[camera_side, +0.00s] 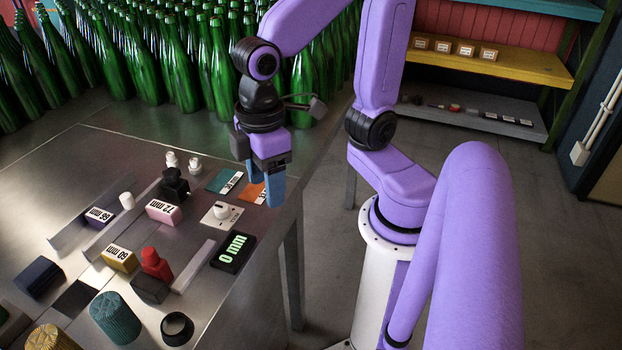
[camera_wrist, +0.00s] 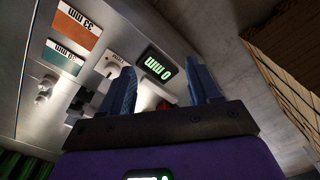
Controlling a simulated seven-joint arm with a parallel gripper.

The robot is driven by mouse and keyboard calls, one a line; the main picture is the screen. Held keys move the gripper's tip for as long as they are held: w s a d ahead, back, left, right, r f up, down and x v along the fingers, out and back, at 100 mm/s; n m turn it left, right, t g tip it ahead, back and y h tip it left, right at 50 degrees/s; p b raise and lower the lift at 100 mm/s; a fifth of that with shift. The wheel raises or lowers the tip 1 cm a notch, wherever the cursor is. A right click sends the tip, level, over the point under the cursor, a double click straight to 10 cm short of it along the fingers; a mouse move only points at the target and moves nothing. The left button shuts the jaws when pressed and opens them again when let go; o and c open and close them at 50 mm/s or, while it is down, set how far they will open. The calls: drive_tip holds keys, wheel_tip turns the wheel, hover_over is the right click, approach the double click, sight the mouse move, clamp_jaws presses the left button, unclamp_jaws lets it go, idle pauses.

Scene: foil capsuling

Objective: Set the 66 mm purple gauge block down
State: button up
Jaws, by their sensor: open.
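The purple gauge block (camera_side: 99,216) lies on the metal table at the left in the side view, its number label facing up. It sits between two low metal rails, apart from my gripper. My gripper (camera_side: 272,190) hangs near the table's right edge, above the coloured cards, with its blue fingers pointing down. In the wrist view its two blue fingers (camera_wrist: 163,88) stand apart with nothing held between them. I cannot make out the purple block in the wrist view.
A pink 72 mm block (camera_side: 163,212), a yellow block (camera_side: 120,258) and a red-topped clamp (camera_side: 155,265) stand nearby. A display reading 0 mm (camera_side: 233,252) and a white knob plate (camera_side: 221,214) are at the right. Green bottles (camera_side: 180,60) crowd the back.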

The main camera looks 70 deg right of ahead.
drive_tip(key=s+d+f+n, duration=0.2)
drive_tip(key=s+d, duration=0.3)
drive_tip(key=s, duration=0.1)
drive_tip(key=shift+s, duration=0.15)
drive_tip(key=shift+o, duration=0.4)
idle(1.9)
